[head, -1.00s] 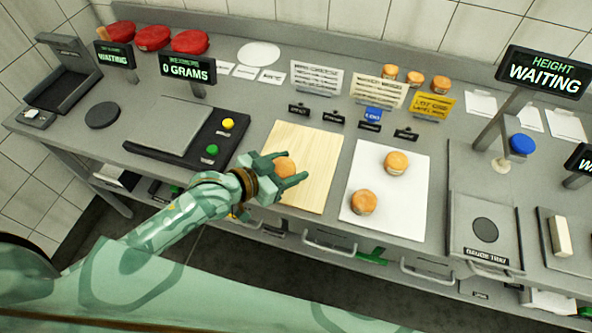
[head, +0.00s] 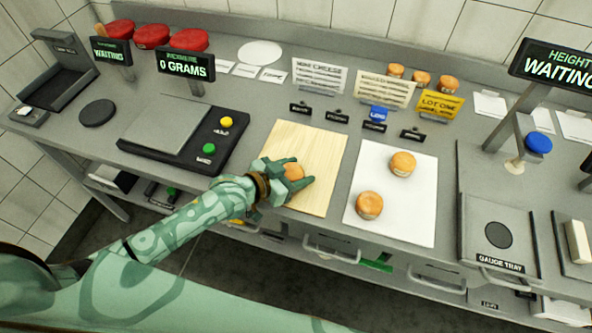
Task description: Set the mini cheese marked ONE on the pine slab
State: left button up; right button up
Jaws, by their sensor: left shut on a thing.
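The pine slab (head: 318,150) is a pale wooden board in the middle of the counter. My left gripper (head: 294,175) is over the slab's lower left part, shut on an orange mini cheese (head: 293,171). I cannot tell whether this cheese touches the slab, and no marking on it is readable. Two more mini cheeses, one upper (head: 402,163) and one lower (head: 369,205), sit on the white sheet right of the slab. My right gripper is not in view.
A scale (head: 166,132) with yellow and green buttons lies left of the slab. Several small black labels and a blue item (head: 379,114) stand behind the slab. Several cheeses (head: 421,79) line the back. A gauge tray (head: 499,236) is at the right. The slab's upper part is clear.

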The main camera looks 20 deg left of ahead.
pick_arm(q)
jog(key=o, duration=1)
jog(key=shift+f, duration=0.1)
jog(key=shift+s+a+r, duration=0.15)
jog(key=shift+r, duration=0.15)
jog(key=p+v, duration=0.2)
jog(key=v, duration=0.9)
jog(key=shift+s+a+p, duration=0.15)
jog(key=shift+s+p, duration=0.1)
jog(key=shift+p, duration=0.15)
